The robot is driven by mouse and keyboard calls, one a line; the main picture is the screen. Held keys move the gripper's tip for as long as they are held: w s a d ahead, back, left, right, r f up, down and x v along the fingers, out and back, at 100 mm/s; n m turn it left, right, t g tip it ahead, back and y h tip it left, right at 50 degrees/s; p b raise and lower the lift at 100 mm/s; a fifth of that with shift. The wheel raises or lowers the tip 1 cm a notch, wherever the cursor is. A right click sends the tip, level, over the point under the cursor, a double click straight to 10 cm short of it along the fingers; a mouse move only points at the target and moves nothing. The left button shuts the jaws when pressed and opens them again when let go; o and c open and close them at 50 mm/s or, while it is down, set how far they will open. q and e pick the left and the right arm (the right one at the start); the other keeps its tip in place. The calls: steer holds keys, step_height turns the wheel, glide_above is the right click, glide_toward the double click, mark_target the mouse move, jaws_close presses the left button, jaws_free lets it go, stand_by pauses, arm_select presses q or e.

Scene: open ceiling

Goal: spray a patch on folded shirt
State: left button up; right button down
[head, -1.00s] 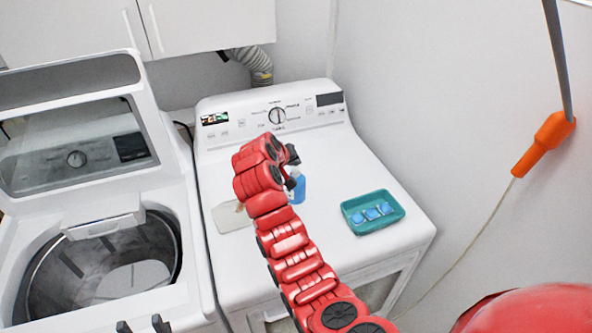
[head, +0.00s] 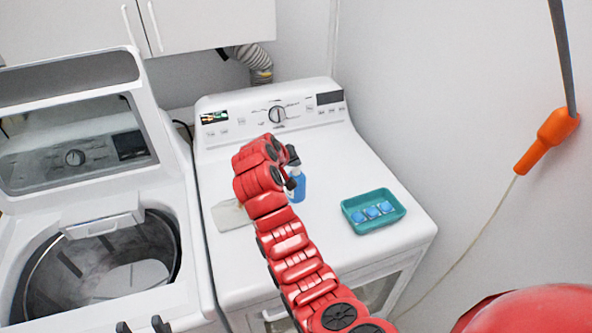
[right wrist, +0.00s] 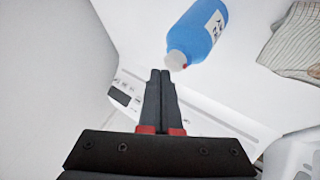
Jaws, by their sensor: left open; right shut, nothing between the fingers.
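A blue spray bottle (head: 299,188) with a white label stands on the white dryer top, partly hidden behind my right gripper. In the right wrist view the bottle (right wrist: 197,32) has its pale top close to the fingertips; I cannot tell if they touch. The folded shirt (head: 230,217) lies left of the bottle, partly covered by my red arm; its grey stripes show in the right wrist view (right wrist: 297,45). My right gripper (right wrist: 160,73) is shut and empty. My left gripper (head: 143,326) is open and empty at the bottom edge, only its dark fingertips showing, over the washer's front.
A teal tray (head: 352,225) with several blue-and-white packs sits at the dryer's right. An open washer (head: 180,215) stands on the left with its lid up. The dryer's control panel (head: 245,119) rises behind. An orange-handled pole (head: 547,140) is by the right wall.

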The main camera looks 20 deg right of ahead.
mark_target(295, 171)
steer(key=shift+f+b, duration=0.35)
steer(key=shift+b, duration=0.05)
stand_by(0.5)
steer(key=shift+r, duration=0.9)
step_height(295, 171, up, 6)
steer(key=shift+f+p, duration=0.1)
steer(key=shift+p, duration=0.55)
stand_by(2.3)
